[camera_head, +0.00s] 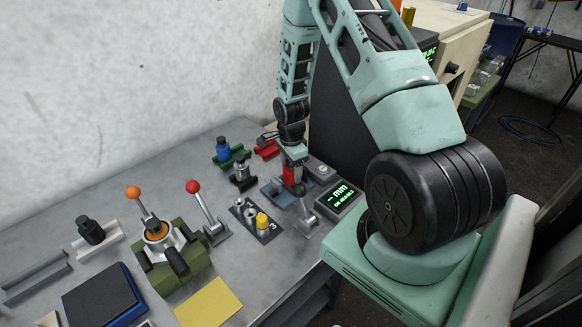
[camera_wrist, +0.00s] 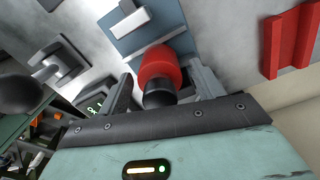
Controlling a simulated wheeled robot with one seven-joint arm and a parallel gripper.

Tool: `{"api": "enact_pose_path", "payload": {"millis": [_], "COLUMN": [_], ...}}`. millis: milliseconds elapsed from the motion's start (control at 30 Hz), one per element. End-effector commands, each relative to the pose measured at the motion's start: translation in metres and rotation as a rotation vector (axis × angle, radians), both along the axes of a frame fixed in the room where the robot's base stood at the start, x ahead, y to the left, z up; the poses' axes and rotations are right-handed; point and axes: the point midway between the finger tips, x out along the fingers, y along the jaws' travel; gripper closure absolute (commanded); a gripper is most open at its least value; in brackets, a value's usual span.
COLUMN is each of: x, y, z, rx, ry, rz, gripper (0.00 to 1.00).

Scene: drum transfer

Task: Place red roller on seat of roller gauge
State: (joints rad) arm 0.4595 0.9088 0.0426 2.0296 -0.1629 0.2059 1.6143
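The red roller (camera_wrist: 160,68), with a black end toward the wrist camera, lies between the fingers of my gripper (camera_wrist: 163,82). The fingers appear closed on its sides. In the camera_head view the red roller (camera_head: 290,173) is upright just under my gripper (camera_head: 291,164), over the blue-grey plate of the roller gauge (camera_head: 272,193). The wrist view shows this plate (camera_wrist: 150,40) with pale blocks beyond the roller. The roller hides part of the seat, and I cannot tell whether its lower end touches it. The gauge's display (camera_head: 341,197) glows green beside it.
The red cradle (camera_head: 267,149) is empty behind my gripper. A dark-knobbed lever (camera_head: 306,212) stands close in front of the gauge. A plate with small cylinders (camera_head: 250,212) lies left of it.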

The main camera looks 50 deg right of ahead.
Motion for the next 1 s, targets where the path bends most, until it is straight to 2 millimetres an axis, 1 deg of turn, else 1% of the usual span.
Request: {"api": "enact_pose_path", "payload": {"millis": [200,367,467,800,1000], "x": [0.000,0.001,0.002,0.001,0.001], "y": [0.000,-0.001,-0.001,-0.001,0.000], "z": [0.001,0.010,0.022,0.083,0.111], "rx": [0.000,-0.002,-0.002,-0.003,-0.001], "ry": [0.000,-0.003,-0.006,-0.006,-0.004], "rz": [0.000,0.000,-0.001,-0.001,-0.001], "gripper": [0.33,0.33,0.33,0.33,0.33]}}
